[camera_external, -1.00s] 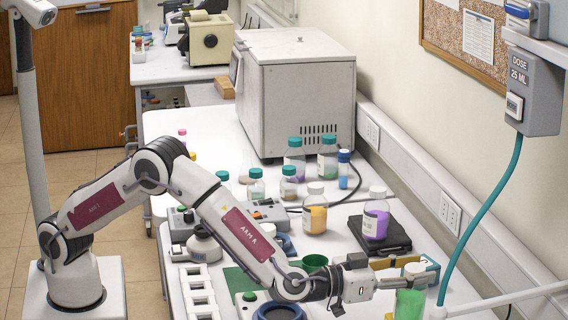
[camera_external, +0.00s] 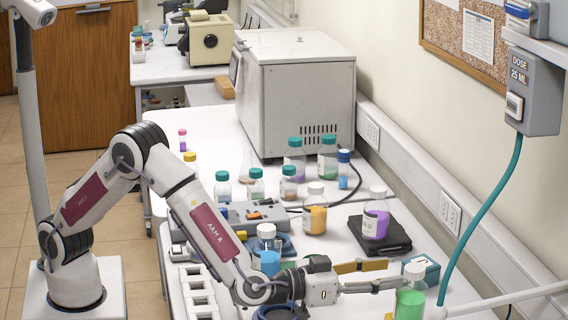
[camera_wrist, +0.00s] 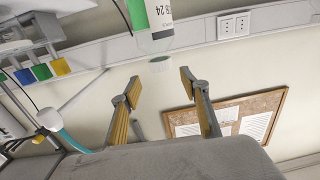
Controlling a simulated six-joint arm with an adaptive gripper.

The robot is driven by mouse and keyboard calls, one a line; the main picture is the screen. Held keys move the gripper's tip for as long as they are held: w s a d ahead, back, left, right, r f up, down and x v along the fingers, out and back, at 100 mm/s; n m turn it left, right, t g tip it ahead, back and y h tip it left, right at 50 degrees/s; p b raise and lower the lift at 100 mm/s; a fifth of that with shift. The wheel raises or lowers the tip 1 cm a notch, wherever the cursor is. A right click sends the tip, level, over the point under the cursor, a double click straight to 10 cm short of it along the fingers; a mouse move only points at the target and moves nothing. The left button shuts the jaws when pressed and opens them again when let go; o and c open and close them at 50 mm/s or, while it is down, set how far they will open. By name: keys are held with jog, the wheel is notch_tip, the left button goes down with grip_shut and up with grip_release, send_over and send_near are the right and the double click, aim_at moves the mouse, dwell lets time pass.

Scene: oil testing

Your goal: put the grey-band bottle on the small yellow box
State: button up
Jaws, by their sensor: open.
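My gripper (camera_external: 395,274) is open and empty at the lower right, its two yellow-padded fingers spread. It also shows in the wrist view (camera_wrist: 160,85). A bottle with green contents and a pale cap (camera_external: 410,302) stands close beside the fingertips. In the wrist view a green-and-white labelled bottle (camera_wrist: 152,22) appears upside down beyond the fingers, its cap (camera_wrist: 160,63) toward the gap between them.
An orange-filled bottle (camera_external: 314,210) and a purple-filled bottle on a black pad (camera_external: 400,239) stand behind my gripper. A blue-filled bottle (camera_external: 266,259) is close to my forearm. A teal box (camera_external: 424,266) is near the fingers. White rack (camera_external: 199,290) at left.

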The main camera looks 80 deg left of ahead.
jog(key=shift+s+d+r, duration=0.1)
jog(key=shift+s+r, duration=0.05)
jog(key=shift+s, duration=2.05)
jog(key=a+r+m+g+h, duration=0.1)
jog(key=a+r+g+h, duration=0.1)
jog(key=a+r+h, duration=0.35)
jog(key=s+a+r+m+g, duration=0.1)
jog(key=s+a+r+g, duration=0.3)
jog(key=s+a, duration=0.45)
jog(key=s+a+f+g+y, duration=0.2)
jog(key=s+a+f+g, duration=0.1)
jog(key=s+a, duration=0.8)
jog(key=s+a+f+n+g+y, duration=0.1)
jog(key=s+a+f, duration=0.3)
jog(key=s+a, duration=0.7)
jog(key=s+g+y, duration=0.1)
jog(key=s, duration=0.7)
jog(key=shift+f+g, duration=0.25)
jog(key=shift+g, duration=0.15)
